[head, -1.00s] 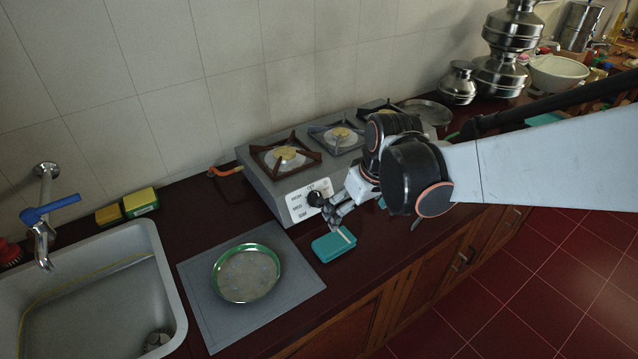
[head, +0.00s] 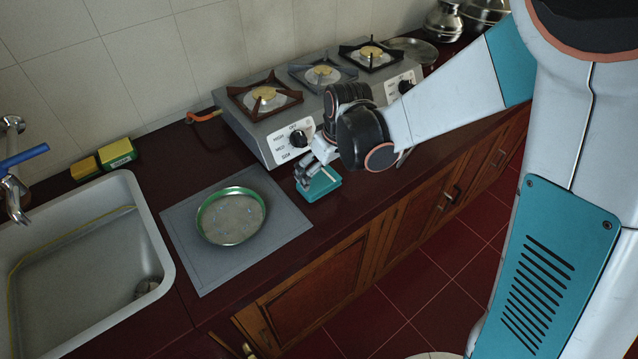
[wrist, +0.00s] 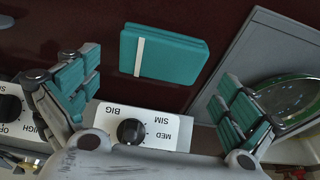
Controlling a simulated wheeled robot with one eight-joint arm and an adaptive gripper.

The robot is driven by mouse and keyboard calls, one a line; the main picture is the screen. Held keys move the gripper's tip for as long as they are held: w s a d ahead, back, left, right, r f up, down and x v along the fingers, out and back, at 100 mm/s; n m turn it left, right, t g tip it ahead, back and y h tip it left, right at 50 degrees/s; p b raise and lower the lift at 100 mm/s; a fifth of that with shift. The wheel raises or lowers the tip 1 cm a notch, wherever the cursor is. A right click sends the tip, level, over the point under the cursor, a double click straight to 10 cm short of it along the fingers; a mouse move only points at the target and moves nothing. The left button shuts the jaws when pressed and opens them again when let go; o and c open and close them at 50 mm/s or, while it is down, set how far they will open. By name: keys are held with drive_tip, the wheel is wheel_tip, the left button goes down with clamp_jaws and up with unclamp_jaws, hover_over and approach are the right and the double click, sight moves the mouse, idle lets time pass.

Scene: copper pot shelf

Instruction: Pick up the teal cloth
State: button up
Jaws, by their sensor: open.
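The teal cloth (head: 325,184) lies folded flat on the dark red counter, in front of the stove and right of the grey board. In the wrist view the cloth (wrist: 185,54) shows whole, with a pale strip across its left part. My gripper (head: 309,180) is above the cloth in the head view and hides part of it. In the wrist view my gripper (wrist: 162,88) is open and empty, its teal-padded fingers spread wide on either side. The cloth appears beyond the fingertips, between them, and apart from both.
The grey stove (head: 293,140) with its knobs stands close behind the cloth. A green-rimmed plate (head: 231,216) sits on the grey board (head: 285,226). The sink (head: 80,265) is at the left. The counter's front edge is close to the cloth.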

sight(320, 180)
drive_tip(key=b+x, duration=0.2)
drive_tip(key=x, duration=0.3)
drive_tip(key=shift+a, duration=0.1)
drive_tip(key=shift+s, duration=0.1)
drive_tip(key=c, duration=0.8)
drive_tip(key=shift+r, duration=0.1)
wheel_tip(320, 180, up, 20)
drive_tip(key=p, duration=0.6)
drive_tip(key=shift+p, duration=0.3)
